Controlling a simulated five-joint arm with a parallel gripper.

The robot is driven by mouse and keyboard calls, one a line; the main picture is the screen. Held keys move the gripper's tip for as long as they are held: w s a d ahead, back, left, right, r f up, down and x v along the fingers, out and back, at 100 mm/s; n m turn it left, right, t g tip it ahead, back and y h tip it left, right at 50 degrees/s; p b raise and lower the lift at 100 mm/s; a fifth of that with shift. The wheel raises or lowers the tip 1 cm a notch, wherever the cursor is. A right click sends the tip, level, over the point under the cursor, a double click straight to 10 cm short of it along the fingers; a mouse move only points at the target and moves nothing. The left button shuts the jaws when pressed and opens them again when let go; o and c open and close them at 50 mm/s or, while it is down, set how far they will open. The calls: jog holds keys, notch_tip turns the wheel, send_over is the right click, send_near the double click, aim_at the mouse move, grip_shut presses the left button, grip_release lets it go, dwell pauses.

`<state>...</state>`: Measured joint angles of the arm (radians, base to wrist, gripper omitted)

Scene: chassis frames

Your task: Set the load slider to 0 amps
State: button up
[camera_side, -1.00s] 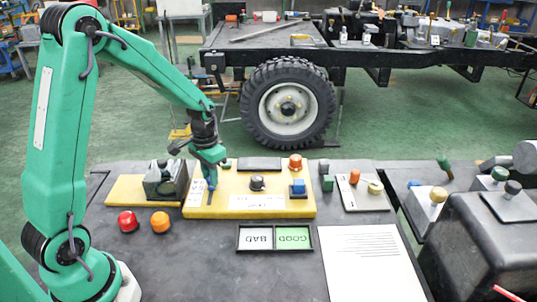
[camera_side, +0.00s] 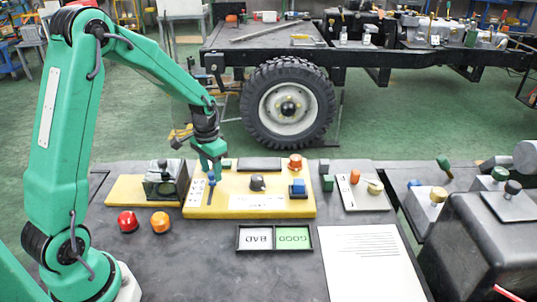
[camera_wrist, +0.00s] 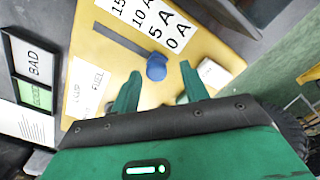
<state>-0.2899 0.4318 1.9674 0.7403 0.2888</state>
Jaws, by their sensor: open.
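The load slider's blue knob (camera_wrist: 156,67) sits at the lower-right end of its dark slot (camera_wrist: 120,41), beside the printed 0 A label (camera_wrist: 178,38). The 5 A, 10 A and 15 labels run up the scale to the left. In the side view the knob (camera_side: 212,181) shows on the yellow panel (camera_side: 270,212) just under my gripper (camera_side: 217,176). In the wrist view my gripper (camera_wrist: 158,88) is open, one green finger on each side, with the knob ahead of the gap between them. The fingers appear clear of the knob.
The panel also carries a dark rotary knob (camera_side: 257,183), a blue button (camera_side: 298,187) and an orange knob (camera_side: 295,162). A dark box-shaped device (camera_side: 165,183) stands just left of the slider. Red (camera_side: 127,221) and orange (camera_side: 160,221) buttons lie in front.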

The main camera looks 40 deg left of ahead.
aim_at(212, 173)
jog(key=shift+r, duration=3.85)
jog(key=shift+r, duration=0.1)
jog(key=shift+s+d+r, duration=0.1)
jog(key=shift+d+r, duration=0.05)
jog(key=s+d+r+t, duration=0.2)
jog(key=s+d+r, duration=0.3)
jog(key=s, duration=0.4)
jog(key=s+d+r+t, duration=0.3)
jog(key=s+d+r, duration=0.3)
jog(key=s, duration=0.2)
jog(key=shift+s+d+t, duration=0.3)
jog(key=shift+s+d, duration=0.05)
